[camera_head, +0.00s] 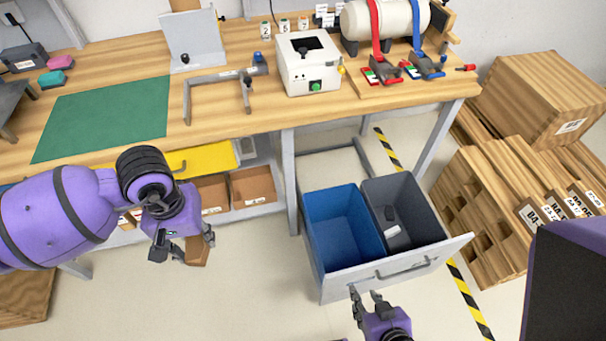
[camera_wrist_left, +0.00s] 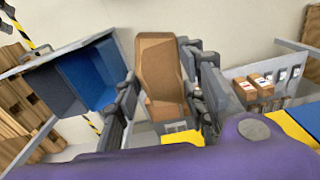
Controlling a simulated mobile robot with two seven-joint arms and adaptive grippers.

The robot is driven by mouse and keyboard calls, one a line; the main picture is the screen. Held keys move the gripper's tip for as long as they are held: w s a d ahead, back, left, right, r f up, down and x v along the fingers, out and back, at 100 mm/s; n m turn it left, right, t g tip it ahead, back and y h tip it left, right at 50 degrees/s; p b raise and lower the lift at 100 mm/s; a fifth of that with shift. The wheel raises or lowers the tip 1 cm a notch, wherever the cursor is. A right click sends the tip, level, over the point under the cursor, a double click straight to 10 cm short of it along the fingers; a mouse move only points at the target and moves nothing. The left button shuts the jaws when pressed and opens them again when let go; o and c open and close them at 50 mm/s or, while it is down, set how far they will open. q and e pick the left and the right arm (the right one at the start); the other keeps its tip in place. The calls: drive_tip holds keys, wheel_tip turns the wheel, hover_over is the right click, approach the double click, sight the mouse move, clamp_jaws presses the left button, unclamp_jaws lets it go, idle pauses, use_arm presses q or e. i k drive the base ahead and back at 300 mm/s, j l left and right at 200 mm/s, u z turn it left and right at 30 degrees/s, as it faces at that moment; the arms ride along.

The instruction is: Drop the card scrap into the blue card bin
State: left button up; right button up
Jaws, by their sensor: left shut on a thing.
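The card scrap (camera_head: 199,249) is a flat brown piece held between the fingers of my left gripper (camera_head: 186,251). In the left wrist view the scrap (camera_wrist_left: 160,68) stands up between the two dark fingers. The blue card bin (camera_head: 341,226) sits in a pulled-out drawer, to the right of my left gripper and apart from it. Its inside looks empty. It also shows at the left of the left wrist view (camera_wrist_left: 92,75). My right gripper (camera_head: 364,296) is in front of the drawer, its fingers apart with nothing visible between them.
The workbench (camera_head: 225,118) is above and behind. Wooden crates (camera_head: 478,215) stand at the right. Floor between my left gripper and the drawer is clear.

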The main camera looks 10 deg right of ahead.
sight(332, 252)
drive_tip(key=i+l+z, duration=0.1)
drive_tip(key=l, duration=0.4)
drive_tip(key=i+l, duration=0.1)
drive_tip(key=l, duration=0.35)
drive_tip(key=i+l+z, duration=0.15)
drive_tip(key=l, duration=0.3)
